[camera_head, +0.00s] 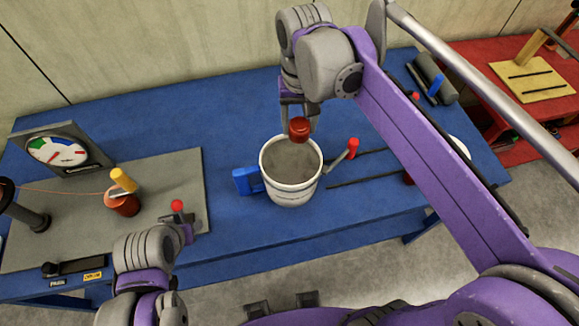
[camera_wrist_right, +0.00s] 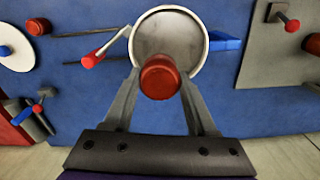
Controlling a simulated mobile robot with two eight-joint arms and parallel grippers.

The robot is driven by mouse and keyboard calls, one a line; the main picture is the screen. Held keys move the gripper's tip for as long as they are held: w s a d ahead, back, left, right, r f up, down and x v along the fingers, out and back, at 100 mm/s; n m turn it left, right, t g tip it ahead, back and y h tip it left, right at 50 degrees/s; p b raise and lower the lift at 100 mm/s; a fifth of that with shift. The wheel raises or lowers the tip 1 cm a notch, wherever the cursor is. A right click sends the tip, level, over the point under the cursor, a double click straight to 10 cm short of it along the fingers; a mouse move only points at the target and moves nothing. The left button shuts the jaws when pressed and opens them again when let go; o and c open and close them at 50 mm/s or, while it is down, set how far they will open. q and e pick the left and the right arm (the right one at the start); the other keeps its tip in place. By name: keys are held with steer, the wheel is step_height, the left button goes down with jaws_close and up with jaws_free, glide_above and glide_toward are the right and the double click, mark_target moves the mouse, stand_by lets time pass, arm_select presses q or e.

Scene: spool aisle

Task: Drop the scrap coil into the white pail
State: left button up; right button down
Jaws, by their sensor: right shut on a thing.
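The scrap coil (camera_head: 299,129), a small red-brown cylinder, is held by my right gripper (camera_head: 300,112). It hangs over the back part of the mouth of the white pail (camera_head: 290,192). In the right wrist view the coil (camera_wrist_right: 160,78) sits between the two fingertips of the right gripper (camera_wrist_right: 160,85) and overlaps the near rim of the pail (camera_wrist_right: 203,42). The pail stands upright on the blue table, and its visible inside is grey and looks empty.
A blue block (camera_head: 246,181) is beside the pail on the left, and a red-tipped lever (camera_head: 352,148) is at its right. A grey board (camera_head: 185,165) with a dial gauge (camera_head: 60,150) is on the left. Dark rods (camera_head: 370,176) lie to the right. A red table (camera_head: 480,65) stands beyond.

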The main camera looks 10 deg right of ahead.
step_height(320, 180, down, 5)
steer(key=b, duration=0.2)
steer(key=shift+b, duration=0.3)
arm_select(q)
steer(key=f, duration=0.1)
steer(key=s+f, duration=0.1)
steer(key=f, duration=0.2)
steer(key=shift+s, duration=0.3)
arm_select(e)
steer(key=shift+c, duration=0.6)
jaws_free()
arm_select(q)
steer(key=shift+w, duration=0.1)
arm_select(e)
steer(key=shift+r, duration=0.1)
step_height(320, 180, up, 11)
steer(key=shift+f+p, duration=0.2)
steer(key=shift+p, duration=0.25)
arm_select(q)
steer(key=shift+w+r, duration=0.15)
steer(key=shift+r, duration=0.45)
